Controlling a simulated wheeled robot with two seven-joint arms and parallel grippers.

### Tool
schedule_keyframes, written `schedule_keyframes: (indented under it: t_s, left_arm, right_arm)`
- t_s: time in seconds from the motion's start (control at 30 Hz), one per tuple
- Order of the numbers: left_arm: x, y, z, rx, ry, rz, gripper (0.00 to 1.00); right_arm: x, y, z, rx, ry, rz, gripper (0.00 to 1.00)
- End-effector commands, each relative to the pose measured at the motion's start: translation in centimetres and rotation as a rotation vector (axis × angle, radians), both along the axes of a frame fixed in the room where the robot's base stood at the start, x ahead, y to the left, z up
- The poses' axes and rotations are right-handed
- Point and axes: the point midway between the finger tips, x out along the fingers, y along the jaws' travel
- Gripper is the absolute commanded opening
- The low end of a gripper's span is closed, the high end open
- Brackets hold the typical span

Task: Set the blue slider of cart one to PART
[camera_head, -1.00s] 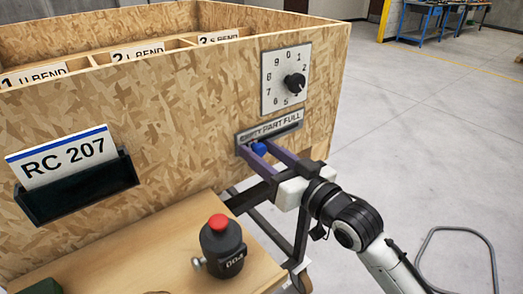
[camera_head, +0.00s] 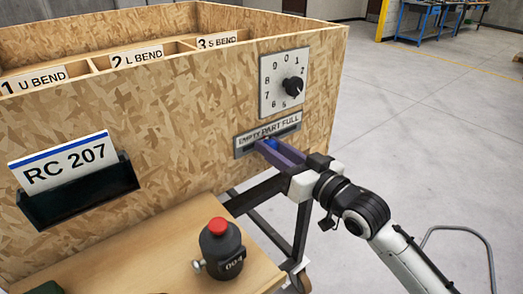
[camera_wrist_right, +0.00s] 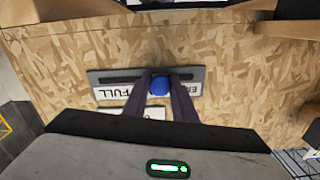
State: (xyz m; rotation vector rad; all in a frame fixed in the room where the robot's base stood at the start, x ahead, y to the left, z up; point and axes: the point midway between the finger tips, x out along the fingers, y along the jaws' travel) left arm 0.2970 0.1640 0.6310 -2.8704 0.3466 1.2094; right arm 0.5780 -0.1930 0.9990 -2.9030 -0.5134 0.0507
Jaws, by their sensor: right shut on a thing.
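The blue slider (camera_head: 271,144) sits in the slot of the EMPTY / PART / FULL plate (camera_head: 292,122) on the side of the wooden cart (camera_head: 190,110). My right gripper (camera_head: 268,149) is shut on the slider, one finger on each side. In the right wrist view the slider (camera_wrist_right: 160,84) shows between the two fingers (camera_wrist_right: 160,90), about midway along the slot. There the plate (camera_wrist_right: 105,78) is upside down, with FULL left and part of EMPTY right; the fingers hide PART. In the head view PART is readable above the slider. My left gripper is not in view.
A number dial (camera_head: 292,87) is above the plate. An RC 207 card (camera_head: 65,160) stands in a black holder on the left. A black button unit with a red top (camera_head: 219,248) stands on the wooden ledge (camera_head: 150,255).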

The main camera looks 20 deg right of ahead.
Motion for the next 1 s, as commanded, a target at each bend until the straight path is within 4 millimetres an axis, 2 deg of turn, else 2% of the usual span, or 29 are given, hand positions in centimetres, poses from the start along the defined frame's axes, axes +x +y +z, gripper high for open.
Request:
schedule_keyframes:
  t_s: [0.03, 0.13, 0.47, 0.5, 0.6, 0.87, 1.0]
  left_arm:
    - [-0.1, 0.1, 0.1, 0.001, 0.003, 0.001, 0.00]
    - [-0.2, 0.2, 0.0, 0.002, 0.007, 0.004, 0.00]
    - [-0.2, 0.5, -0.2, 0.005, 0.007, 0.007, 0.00]
    - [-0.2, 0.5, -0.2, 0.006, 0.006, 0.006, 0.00]
    - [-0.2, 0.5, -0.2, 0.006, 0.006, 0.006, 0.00]
    - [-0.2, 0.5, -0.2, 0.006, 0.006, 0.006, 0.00]
    - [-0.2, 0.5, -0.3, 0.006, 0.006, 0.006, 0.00]
  right_arm:
    - [0.4, -1.0, 0.1, -0.007, 0.001, -0.003, 0.00]
    - [0.7, -2.0, 0.0, -0.004, 0.002, -0.004, 0.00]
    - [0.9, -2.3, 0.1, 0.001, -0.001, -0.002, 0.00]
    - [0.8, -2.3, 0.1, 0.001, -0.001, -0.002, 0.28]
    - [0.8, -2.3, 0.1, 0.001, -0.001, -0.002, 0.43]
    - [0.8, -2.3, 0.0, 0.001, 0.000, -0.002, 0.43]
    - [0.1, -2.5, -0.1, 0.000, 0.002, -0.003, 0.43]
